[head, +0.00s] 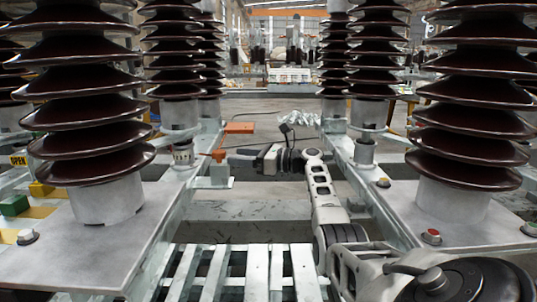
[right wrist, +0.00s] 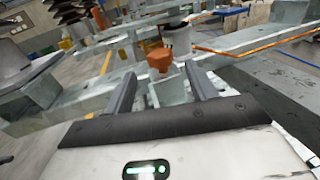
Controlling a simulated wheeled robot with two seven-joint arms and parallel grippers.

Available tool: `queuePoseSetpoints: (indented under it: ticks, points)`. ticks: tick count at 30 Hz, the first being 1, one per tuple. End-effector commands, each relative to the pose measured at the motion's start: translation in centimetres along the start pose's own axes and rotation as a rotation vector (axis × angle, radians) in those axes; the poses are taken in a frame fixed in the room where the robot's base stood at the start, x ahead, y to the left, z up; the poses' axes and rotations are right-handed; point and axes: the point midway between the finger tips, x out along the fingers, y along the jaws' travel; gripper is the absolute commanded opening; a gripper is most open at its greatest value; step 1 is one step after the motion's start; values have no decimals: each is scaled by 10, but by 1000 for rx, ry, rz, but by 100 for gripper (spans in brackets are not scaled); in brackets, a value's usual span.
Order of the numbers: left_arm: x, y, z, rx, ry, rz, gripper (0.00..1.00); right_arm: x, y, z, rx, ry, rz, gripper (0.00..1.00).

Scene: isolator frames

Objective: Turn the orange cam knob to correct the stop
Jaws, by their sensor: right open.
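The orange cam knob (head: 218,155) sits on top of a short grey post (head: 219,176) beside the left steel beam. In the right wrist view the knob (right wrist: 160,60) appears between and slightly beyond the two fingers. My right gripper (head: 236,157) reaches leftward toward the knob, its fingertips close to it. In the right wrist view the gripper (right wrist: 160,78) is open, one finger to either side of the knob's post. Whether a finger touches the knob or post cannot be told. My left gripper is not in view.
Large brown ribbed insulators (head: 85,100) stand on steel plates left and right (head: 470,100). An orange block (head: 240,127) lies behind the knob, with a thin orange rod near it. Pale slats (head: 255,270) lie at the front.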

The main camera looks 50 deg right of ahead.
Motion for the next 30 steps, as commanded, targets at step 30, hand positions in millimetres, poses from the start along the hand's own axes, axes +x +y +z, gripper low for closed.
queuePoseSetpoints:
  ticks: [30]
  points:
    - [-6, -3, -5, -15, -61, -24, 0, -62, 2, 4, -15, -49, -49, 57]
